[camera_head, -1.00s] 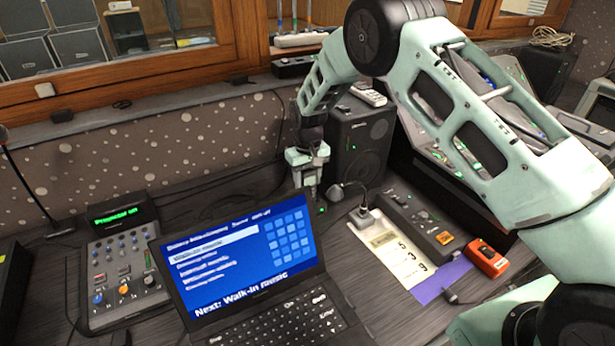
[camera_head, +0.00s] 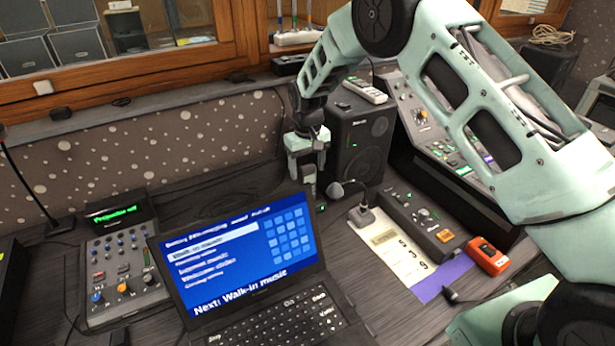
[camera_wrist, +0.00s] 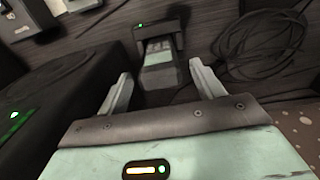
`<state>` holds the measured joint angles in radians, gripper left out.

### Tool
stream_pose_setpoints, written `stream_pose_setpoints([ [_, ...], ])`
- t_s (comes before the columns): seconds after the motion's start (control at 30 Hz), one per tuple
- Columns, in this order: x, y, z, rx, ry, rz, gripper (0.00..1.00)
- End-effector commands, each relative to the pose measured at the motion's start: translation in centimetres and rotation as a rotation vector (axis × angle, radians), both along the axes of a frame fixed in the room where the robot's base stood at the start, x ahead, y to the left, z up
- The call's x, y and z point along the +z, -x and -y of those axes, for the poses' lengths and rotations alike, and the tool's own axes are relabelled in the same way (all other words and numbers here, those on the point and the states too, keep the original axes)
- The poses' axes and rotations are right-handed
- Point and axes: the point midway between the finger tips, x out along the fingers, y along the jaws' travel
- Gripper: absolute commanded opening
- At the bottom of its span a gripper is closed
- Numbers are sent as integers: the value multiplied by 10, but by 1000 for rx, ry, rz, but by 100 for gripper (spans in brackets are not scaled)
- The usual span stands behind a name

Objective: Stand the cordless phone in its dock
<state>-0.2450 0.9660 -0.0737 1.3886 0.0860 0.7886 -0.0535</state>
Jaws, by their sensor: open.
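In the wrist view, a dark handset with a pale grey-green face, which looks like the cordless phone (camera_wrist: 158,60), appears to stand in a small black dock (camera_wrist: 139,30) with a green light. How fully it is seated cannot be made out. My gripper (camera_wrist: 160,85) is open, its fingers apart on both sides of the phone's near end, with nothing visibly held. In the head view my gripper (camera_head: 308,180) points down behind the laptop, left of the black speaker. The laptop screen and the fingers hide most of the dock and phone there.
The speaker (camera_head: 358,145) stands close right of my gripper, with a pale handset-like device (camera_head: 365,90) on top. The laptop (camera_head: 245,262) is in front. A gooseneck microphone (camera_head: 362,212) and an orange device (camera_head: 487,256) are to the right. Coiled cable (camera_wrist: 262,45) lies beside the dock.

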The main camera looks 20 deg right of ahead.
Motion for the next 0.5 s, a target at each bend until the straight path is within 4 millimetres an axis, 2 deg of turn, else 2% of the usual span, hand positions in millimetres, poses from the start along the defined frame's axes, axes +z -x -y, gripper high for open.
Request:
stream_pose_setpoints([
  [0.1,27,-1,0,0,-2,4,67],
  [0.3,63,-1,0,1,-1,3,67],
  [0.5,82,1,-1,1,-1,-1,67],
])
